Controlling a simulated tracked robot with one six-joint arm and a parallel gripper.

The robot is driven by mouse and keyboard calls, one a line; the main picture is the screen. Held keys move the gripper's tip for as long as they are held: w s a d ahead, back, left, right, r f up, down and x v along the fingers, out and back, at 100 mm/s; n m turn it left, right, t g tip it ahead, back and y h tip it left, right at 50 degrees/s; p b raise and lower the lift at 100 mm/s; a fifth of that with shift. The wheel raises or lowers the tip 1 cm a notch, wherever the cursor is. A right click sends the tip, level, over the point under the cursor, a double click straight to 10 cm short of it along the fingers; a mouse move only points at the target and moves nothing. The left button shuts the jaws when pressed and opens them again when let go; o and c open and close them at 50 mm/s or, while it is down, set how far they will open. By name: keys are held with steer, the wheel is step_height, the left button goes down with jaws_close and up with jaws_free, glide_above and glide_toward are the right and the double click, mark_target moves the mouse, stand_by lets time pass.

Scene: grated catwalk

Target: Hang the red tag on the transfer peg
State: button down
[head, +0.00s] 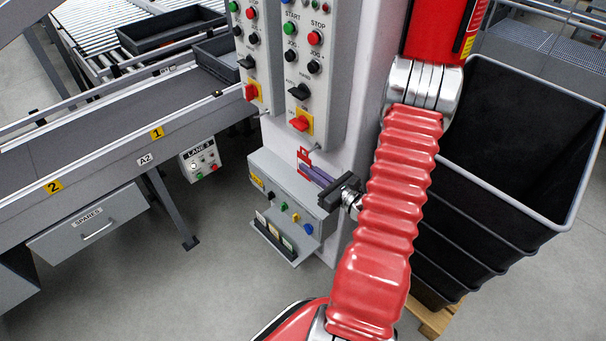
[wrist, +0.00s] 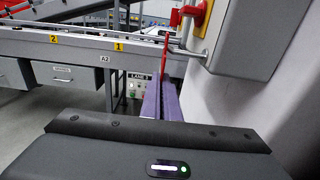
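The red tag (head: 305,154) is at the tips of my gripper (head: 312,173), just below the control panels. In the wrist view the tag (wrist: 166,60) is thin and nearly edge-on, upright, with its lower end between the two purple fingers of my gripper (wrist: 161,88). The fingers are close together and appear shut on it. A thin metal rod (wrist: 190,50), possibly the transfer peg, sticks out beside the panel's lower edge near the tag's upper part. I cannot tell whether the rod passes through the tag or only lies beside it.
Two control panels (head: 309,70) with red switches hang just above my gripper. A lower grey box (head: 262,185) carries several coloured knobs. Stacked black bins (head: 500,205) stand at right. A conveyor (head: 100,140) with a LANE 3 box (head: 200,160) is at left.

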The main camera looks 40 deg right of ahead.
steer(key=shift+d+f, duration=0.3)
steer(key=shift+d, duration=0.5)
steer(key=shift+d+f, duration=0.25)
steer(key=shift+d, duration=0.5)
steer(key=c, duration=1.9)
jaws_free()
steer(key=shift+c, duration=0.2)
steer(key=s, duration=1.3)
steer(key=shift+s+d+r, duration=0.15)
steer(key=shift+s+d, duration=0.05)
steer(key=shift+s, duration=0.15)
